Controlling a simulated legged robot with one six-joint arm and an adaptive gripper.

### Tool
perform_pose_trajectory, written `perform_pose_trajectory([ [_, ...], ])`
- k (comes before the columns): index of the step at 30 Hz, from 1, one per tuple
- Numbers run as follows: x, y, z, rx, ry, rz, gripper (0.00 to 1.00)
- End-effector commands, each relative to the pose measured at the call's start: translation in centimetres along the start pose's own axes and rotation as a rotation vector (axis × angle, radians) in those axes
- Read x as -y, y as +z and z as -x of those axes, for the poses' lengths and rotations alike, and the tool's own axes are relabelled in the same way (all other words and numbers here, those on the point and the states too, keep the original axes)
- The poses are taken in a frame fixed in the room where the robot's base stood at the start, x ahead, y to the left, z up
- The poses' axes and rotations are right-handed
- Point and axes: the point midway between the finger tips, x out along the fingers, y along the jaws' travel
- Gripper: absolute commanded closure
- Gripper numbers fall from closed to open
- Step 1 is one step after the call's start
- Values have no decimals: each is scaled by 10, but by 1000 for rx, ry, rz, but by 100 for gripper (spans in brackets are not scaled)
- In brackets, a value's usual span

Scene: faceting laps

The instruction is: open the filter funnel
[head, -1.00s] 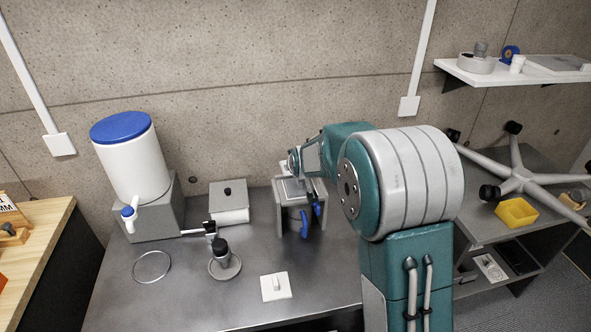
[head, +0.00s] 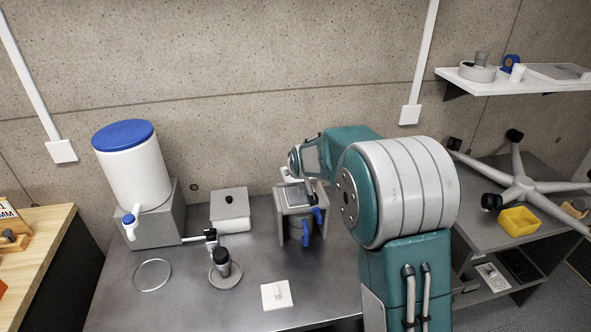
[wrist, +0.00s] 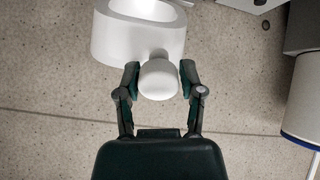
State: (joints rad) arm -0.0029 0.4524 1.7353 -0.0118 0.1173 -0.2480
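In the wrist view a white, thick-walled round body (wrist: 112,38) with a rounded white knob (wrist: 158,78) fills the top middle; I take it to be the filter funnel, but cannot be sure. My gripper (wrist: 160,76) is open, with one finger on each side of the knob. Narrow gaps seem to show between knob and fingers, so I cannot confirm contact. In the head view my gripper (head: 292,163) is small and partly hidden by my arm, above a grey stand (head: 281,230) with blue handles (head: 318,216). Only a bit of white shows there.
A white tank with a blue lid (head: 124,134) stands at the left of the metal bench. A lidded grey box (head: 230,210), a dark-knobbed piece on a round base (head: 222,263), a metal ring (head: 152,275) and a white switch plate (head: 276,294) are around it. Bench front is partly clear.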

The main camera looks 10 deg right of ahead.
Motion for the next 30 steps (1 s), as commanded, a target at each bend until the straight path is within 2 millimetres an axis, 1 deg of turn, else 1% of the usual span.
perform_pose_trajectory([
  [12, 0, 0, 1, -1, 1, 0, 20],
  [16, -1, -1, 9, -2, 1, 0, 20],
  [20, 0, -1, 29, -3, 1, 0, 20],
  [30, 1, -1, 90, -3, 1, 2, 20],
])
